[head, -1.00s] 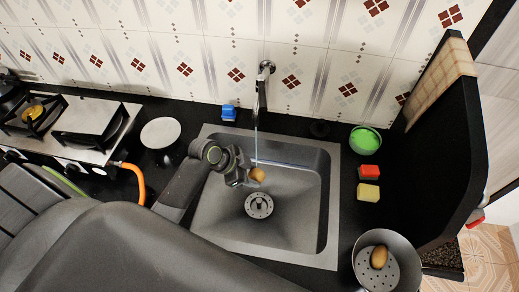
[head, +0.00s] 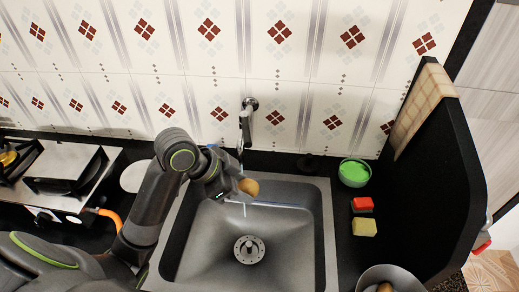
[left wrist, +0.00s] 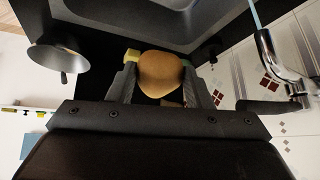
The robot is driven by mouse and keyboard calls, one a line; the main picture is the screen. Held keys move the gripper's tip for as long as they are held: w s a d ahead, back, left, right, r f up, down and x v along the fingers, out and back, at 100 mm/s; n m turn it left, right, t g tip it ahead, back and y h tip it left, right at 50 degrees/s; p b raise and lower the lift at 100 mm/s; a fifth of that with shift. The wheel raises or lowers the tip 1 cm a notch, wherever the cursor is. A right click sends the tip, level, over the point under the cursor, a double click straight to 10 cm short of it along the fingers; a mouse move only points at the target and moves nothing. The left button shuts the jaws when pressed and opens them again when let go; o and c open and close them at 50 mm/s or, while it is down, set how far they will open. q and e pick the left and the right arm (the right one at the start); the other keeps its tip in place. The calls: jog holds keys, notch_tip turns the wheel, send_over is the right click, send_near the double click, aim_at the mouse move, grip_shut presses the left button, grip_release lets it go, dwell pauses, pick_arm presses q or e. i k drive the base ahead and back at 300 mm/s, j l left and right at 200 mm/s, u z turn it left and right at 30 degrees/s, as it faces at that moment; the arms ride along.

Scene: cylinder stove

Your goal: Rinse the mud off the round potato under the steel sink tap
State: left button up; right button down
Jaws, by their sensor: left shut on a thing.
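My left gripper (head: 238,187) is shut on the round brown potato (head: 249,187), held above the sink basin (head: 210,235) toward its back side. In the left wrist view the potato (left wrist: 160,73) sits between the two fingers; I make out no clear mud patches on it. The steel tap (head: 246,118) stands behind the sink and shows at the right of the left wrist view (left wrist: 278,58). A thin water stream (left wrist: 255,14) shows there, apart from the potato in that picture. My right gripper is out of view.
A black partition (head: 430,170) rises at right. The stove (head: 60,180) is at left.

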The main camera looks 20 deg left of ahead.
aim_at(246, 128)
jog(key=k+l+u, duration=0.7)
jog(key=k, duration=0.15)
jog(key=k+u, duration=0.3)
jog(key=k, duration=0.15)
